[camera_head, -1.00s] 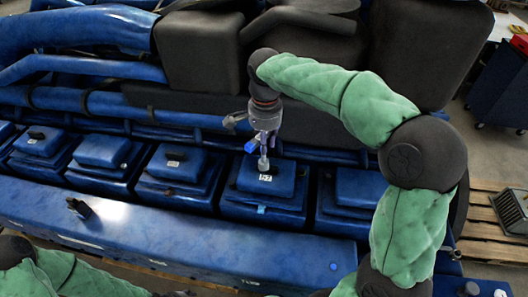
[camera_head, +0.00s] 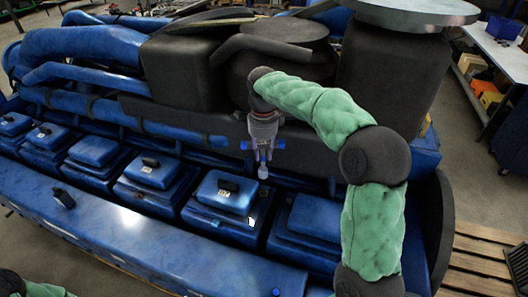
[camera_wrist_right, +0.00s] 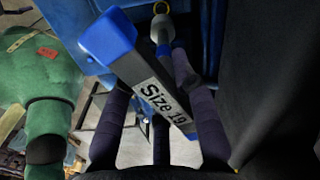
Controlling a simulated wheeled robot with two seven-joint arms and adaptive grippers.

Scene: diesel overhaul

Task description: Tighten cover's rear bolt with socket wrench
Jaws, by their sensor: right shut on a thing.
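The socket wrench (camera_head: 263,173) is in my right gripper (camera_head: 262,150), with its blue handle ends sticking out to both sides and its pale socket end hanging down. In the wrist view the wrench (camera_wrist_right: 150,85) has a blue end and a "Size 19" label, and my right gripper (camera_wrist_right: 160,125) is shut on it. The blue cover (camera_head: 218,204) with a black handle on top lies to the left of and below the socket in the picture; the socket looks apart from it. I cannot make out the rear bolt. My left gripper is out of view.
A row of similar blue covers (camera_head: 95,150) runs left. Another cover (camera_head: 312,215) lies to the right. Dark housings (camera_head: 185,70) and blue pipes (camera_head: 85,45) stand behind. A small black block (camera_head: 63,198) sits on the blue front ledge (camera_head: 130,225).

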